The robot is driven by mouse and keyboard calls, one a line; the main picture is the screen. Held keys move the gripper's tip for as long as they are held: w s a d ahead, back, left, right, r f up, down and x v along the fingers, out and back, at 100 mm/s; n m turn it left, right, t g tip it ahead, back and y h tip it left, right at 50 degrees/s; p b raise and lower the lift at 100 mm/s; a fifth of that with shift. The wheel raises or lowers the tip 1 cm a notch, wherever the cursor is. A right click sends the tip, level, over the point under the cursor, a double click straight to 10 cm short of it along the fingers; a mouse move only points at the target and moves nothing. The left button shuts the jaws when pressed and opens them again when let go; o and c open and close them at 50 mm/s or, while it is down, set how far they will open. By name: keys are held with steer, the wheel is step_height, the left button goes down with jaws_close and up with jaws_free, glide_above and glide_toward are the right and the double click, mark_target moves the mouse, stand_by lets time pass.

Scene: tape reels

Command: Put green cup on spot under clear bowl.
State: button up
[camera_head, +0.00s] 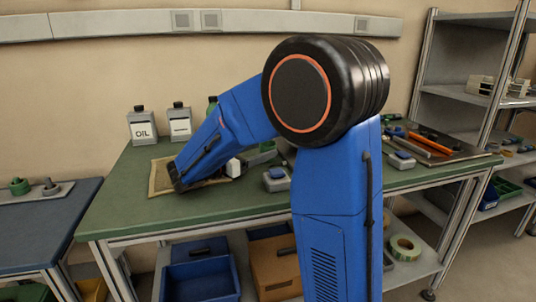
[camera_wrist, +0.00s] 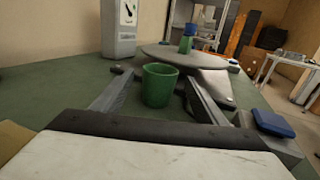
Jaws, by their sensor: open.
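The green cup (camera_wrist: 159,87) stands upright on the green bench top in the wrist view. My gripper (camera_wrist: 154,78) is open, with one finger left of the cup and one to its right. The cup appears to be between them; I cannot tell whether either finger touches it. In the head view my blue arm reaches down to the bench and hides part of it. I cannot pick out a clear bowl or a spot under it in either view.
A blue-topped grey box (camera_wrist: 272,124) is close by the right finger. A round grey disc (camera_wrist: 160,53) lies beyond the cup. An oil can (camera_head: 142,125) stands at the back of the bench, behind a tan mat (camera_head: 158,180). Bare bench shows at front left.

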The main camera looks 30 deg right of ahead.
mark_target(261, 150)
steer(key=shift+w+d+f, duration=0.1)
steer(key=shift+w+d, duration=0.05)
steer(key=shift+d, duration=0.8)
steer(key=shift+w+d, duration=0.1)
steer(key=shift+d, duration=0.8)
steer(key=c, duration=1.2)
step_height(261, 150, up, 10)
